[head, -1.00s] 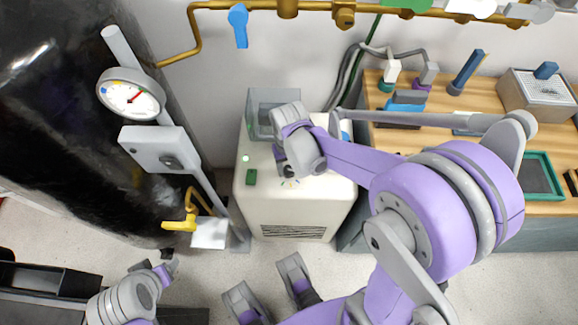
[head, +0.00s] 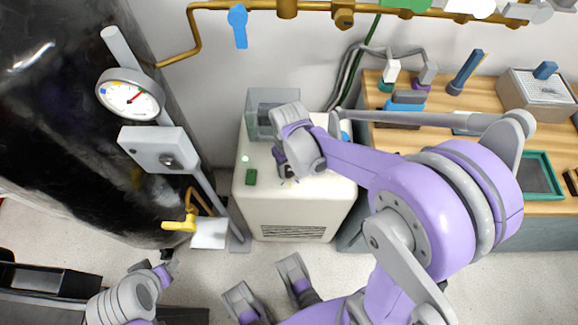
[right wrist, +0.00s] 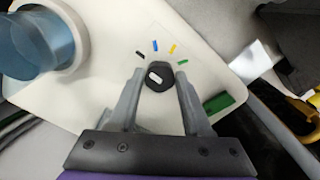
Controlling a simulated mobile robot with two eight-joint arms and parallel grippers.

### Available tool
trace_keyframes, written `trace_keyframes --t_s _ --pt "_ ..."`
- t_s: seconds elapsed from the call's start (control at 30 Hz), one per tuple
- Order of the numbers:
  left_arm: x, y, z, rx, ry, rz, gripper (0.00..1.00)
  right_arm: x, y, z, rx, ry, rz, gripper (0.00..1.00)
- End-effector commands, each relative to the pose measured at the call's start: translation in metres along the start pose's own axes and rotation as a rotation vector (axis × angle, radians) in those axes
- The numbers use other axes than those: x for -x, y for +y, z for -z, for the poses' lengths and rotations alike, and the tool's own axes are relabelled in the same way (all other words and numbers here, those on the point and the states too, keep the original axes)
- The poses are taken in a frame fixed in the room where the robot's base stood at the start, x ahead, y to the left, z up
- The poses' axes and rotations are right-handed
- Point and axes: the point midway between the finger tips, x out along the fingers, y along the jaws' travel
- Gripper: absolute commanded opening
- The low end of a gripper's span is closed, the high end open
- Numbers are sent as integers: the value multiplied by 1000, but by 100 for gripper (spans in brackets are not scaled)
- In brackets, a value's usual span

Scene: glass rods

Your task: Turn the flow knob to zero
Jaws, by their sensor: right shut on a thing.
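The flow knob (right wrist: 164,84) is a small round black knob with a white pointer bar, on the pale top of a machine. In the right wrist view, black, blue, yellow and green marks fan around its far side. The white bar slants from upper left to lower right; I cannot tell exactly which mark it indicates. My right gripper (right wrist: 158,84) is shut on the knob, one finger on each side. In the head view, my right gripper (head: 288,178) hides most of the knob. My left gripper (head: 165,267) is away at lower left, too small to read.
The machine (head: 285,213) has a clear tank (head: 262,108) at its back and a green block (head: 251,177) at left. A post with a gauge (head: 130,97) and yellow valve handle (head: 180,226) stands left. A wooden bench (head: 430,137) with several items is at right.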

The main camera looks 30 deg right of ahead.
Motion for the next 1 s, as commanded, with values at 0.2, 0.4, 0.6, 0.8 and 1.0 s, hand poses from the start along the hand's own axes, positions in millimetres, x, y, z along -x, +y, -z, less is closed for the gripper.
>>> trace_keyframes --t_s 0.2,0.4,0.6,0.8,1.0 --pt "0 0 0 0 0 0 61 0 0 0 0 1 -1 79" --pt "0 0 0 0 0 0 61 0 0 0 0 0 0 79" --pt "4 0 2 0 2 0 61 14 0 0 0 1 0 79" --pt "15 0 7 0 6 0 61 54 0 0 0 1 0 79" --pt "23 0 11 0 8 0 61 90 0 0 0 1 -1 79"
